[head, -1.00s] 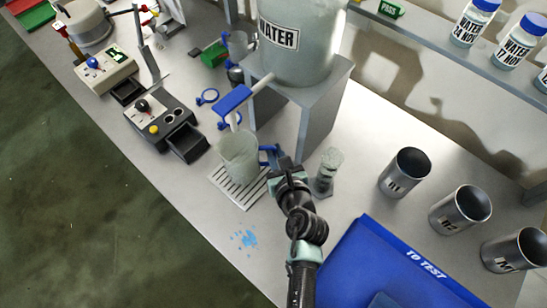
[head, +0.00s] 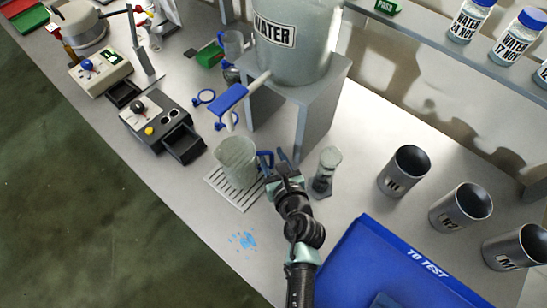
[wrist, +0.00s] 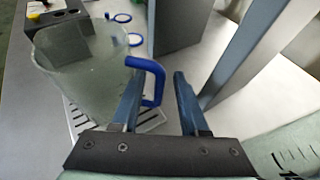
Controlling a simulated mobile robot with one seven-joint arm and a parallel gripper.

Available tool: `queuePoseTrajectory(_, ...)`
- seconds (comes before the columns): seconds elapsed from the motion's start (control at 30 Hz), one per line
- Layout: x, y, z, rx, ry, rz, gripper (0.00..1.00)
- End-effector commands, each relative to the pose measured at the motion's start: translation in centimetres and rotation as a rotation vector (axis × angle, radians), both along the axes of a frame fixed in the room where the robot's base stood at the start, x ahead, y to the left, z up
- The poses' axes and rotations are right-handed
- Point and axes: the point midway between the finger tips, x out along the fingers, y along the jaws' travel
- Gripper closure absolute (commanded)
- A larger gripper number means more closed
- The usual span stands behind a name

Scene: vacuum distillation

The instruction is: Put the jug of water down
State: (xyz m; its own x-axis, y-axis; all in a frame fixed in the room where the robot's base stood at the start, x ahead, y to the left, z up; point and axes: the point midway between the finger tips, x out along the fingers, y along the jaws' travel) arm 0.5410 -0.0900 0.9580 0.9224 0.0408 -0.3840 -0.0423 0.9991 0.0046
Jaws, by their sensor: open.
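The jug of water (head: 236,163) is a clear, greenish vessel with a blue handle (head: 264,162). It stands upright on the slatted drip tray (head: 222,190), below the blue tap lever (head: 228,98) of the big water tank (head: 292,45). My gripper (head: 277,160) is at the jug's right side. In the wrist view the jug (wrist: 85,75) is at the left and its handle (wrist: 155,80) shows just by the left finger. My gripper (wrist: 157,88) is open, with nothing held between the fingers. Whether the left finger touches the handle I cannot tell.
A glass cylinder (head: 326,172) stands close to the right of my gripper. The tank's grey stand (head: 308,112) is behind. A blue "TO TEST" tray (head: 370,250) lies in front right, with metal cups (head: 404,172) beyond it. Blue drops (head: 242,240) spot the bench at front.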

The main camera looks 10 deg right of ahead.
Motion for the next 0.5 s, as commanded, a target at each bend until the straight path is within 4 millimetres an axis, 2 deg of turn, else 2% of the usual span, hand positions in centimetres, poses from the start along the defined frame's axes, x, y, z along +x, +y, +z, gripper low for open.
queuePoseTrajectory(0.17, -0.8, 0.0, 0.6, 0.001, 0.001, 0.000, 0.56)
queuePoseTrajectory(0.5, -6.8, -0.3, 3.0, 0.000, 0.001, -0.001, 0.56)
